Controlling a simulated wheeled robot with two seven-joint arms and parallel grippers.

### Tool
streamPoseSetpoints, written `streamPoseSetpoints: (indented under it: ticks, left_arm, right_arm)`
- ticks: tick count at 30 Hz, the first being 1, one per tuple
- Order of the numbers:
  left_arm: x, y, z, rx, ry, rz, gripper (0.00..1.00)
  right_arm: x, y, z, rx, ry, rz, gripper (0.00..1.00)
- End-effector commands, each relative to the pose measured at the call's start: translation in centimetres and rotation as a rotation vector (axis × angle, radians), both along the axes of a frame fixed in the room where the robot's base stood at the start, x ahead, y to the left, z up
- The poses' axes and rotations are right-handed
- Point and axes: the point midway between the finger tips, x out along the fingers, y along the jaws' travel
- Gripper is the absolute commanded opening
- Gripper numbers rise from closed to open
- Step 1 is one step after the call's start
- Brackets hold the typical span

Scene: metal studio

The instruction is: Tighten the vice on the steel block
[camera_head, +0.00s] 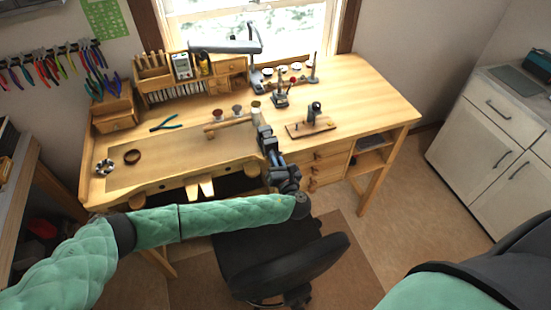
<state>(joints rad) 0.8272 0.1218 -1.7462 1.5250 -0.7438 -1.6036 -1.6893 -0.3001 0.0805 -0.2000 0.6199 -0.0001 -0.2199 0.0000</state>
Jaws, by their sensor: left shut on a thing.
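My left arm comes in from the left, and its gripper (271,152) reaches over the front edge of the workbench. The gripper is shut at a small grey-blue metal thing (264,131), which looks like the vice. The gripper and wrist cover part of it, so I cannot make out its handle or exactly what the fingers grip. I cannot pick out the steel block for sure. My right gripper is not in view.
The wooden workbench (372,92) carries a small tool on a wooden board (296,130), a mallet (228,124), pliers (166,122) and a lamp (225,46). A black chair (250,262) stands below my left forearm. The bench's right end is clear.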

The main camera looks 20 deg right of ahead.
Motion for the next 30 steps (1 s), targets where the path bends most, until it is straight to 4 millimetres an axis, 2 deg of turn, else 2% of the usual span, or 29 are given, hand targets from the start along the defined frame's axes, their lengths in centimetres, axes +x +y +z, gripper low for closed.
streamPoseSetpoints:
  ticks: [17,18,24,30]
  left_arm:
    - [0.0,0.0,0.01,0.0,0.0,0.0,0.0]
    - [0.0,0.0,0.0,0.0,0.0,0.0,0.18]
    - [0.0,0.0,0.01,0.0,0.0,0.0,0.56]
    - [0.0,0.0,0.01,0.0,0.0,0.0,0.56]
  right_arm:
    - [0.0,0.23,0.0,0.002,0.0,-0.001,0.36]
    - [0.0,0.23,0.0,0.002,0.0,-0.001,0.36]
    - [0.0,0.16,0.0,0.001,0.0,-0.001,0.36]
    - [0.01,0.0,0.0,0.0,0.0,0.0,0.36]
